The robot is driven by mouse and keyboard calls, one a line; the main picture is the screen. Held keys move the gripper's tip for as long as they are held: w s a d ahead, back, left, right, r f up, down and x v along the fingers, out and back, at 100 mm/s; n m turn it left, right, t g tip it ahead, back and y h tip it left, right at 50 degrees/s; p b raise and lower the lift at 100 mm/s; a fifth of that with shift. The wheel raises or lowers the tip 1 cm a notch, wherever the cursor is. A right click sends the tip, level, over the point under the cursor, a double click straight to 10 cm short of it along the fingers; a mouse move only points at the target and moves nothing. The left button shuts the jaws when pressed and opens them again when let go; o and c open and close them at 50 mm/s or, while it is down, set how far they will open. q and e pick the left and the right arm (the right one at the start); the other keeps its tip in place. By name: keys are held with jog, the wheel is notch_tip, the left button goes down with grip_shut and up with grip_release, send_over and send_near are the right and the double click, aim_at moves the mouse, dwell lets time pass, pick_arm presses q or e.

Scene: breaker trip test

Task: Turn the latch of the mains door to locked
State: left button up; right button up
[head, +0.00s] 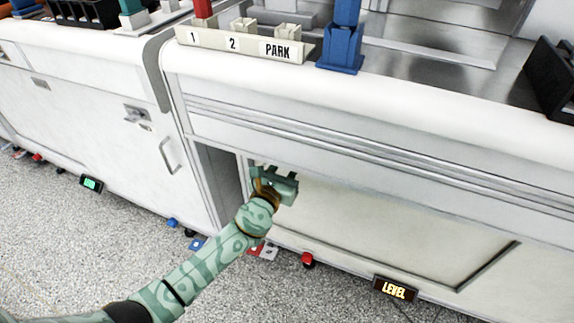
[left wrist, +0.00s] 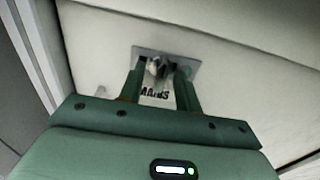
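The mains door (head: 390,225) is a pale panel low in the white cabinet on the right of the head view. In the left wrist view the latch (left wrist: 158,66) is a small metal knob on a grey plate, above a label (left wrist: 156,95) reading MAINS. My left gripper (head: 275,174) is at the door's upper left corner and hides the latch in the head view. In the left wrist view the gripper (left wrist: 160,77) has its fingers on either side of the knob, with a gap visible; they look open. Whether the knob is locked is unclear. My right gripper is out of view.
A second cabinet (head: 80,120) with a handle stands on the left. A rack labelled 1, 2 and PARK (head: 240,45) and a blue block (head: 341,50) stand on the worktop. A LEVEL display (head: 395,289) is at the cabinet's foot.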

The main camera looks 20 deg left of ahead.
pick_arm(q)
grip_shut()
